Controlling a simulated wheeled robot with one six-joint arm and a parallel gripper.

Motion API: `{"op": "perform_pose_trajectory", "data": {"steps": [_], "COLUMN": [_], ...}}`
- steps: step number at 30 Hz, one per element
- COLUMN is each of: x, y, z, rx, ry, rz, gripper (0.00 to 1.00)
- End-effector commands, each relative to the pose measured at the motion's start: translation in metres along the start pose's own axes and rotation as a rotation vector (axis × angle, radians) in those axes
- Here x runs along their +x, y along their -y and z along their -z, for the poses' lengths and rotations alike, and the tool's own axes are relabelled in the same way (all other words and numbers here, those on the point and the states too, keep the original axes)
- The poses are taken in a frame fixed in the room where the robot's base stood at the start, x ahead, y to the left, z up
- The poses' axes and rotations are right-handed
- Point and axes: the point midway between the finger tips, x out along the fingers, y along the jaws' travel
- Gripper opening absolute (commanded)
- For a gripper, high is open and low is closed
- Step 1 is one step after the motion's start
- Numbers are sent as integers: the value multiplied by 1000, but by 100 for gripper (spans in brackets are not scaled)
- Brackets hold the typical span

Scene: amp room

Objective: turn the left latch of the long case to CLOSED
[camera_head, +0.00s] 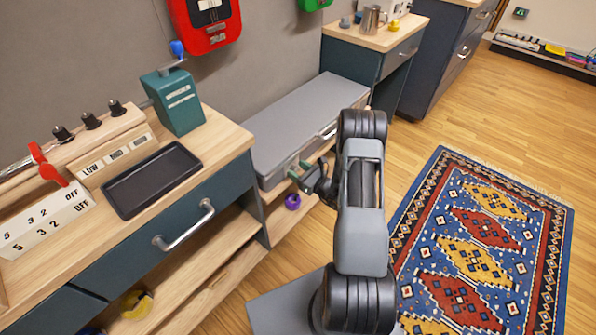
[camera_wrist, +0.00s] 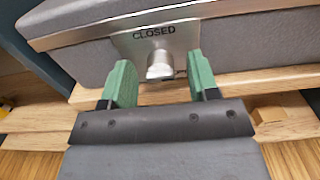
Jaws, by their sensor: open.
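The long grey case (camera_head: 300,120) lies shut on a low wooden shelf against the wall. In the wrist view its front (camera_wrist: 245,60) shows a metal plate (camera_wrist: 126,45) marked CLOSED above a round metal latch knob (camera_wrist: 160,66). A small dark mark shows right of the knob; I cannot read it or tell which way the latch is turned. My gripper (camera_head: 299,170) is at the left part of the case front. In the wrist view my gripper (camera_wrist: 161,76) is open, with one green finger on each side of the knob, apparently apart from it.
A wooden counter with a teal drawer front (camera_head: 190,215) stands left of the case, bearing a black tray (camera_head: 152,178) and a teal box (camera_head: 172,100). A purple ring (camera_head: 292,201) sits below the case. A patterned rug (camera_head: 480,250) covers open floor at right.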

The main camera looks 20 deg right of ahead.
Motion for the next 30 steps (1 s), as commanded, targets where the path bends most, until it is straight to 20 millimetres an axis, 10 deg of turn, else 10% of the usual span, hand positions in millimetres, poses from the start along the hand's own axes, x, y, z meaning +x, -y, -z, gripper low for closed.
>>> {"op": "perform_pose_trajectory", "data": {"steps": [10, 25, 30], "x": [2, 2, 2], "y": [0, 0, 0], "z": [0, 0, 0], "rx": [0, 0, -10], "ry": [0, -1, -1], "rz": [0, -1, -1], "gripper": [54, 6, 6]}}
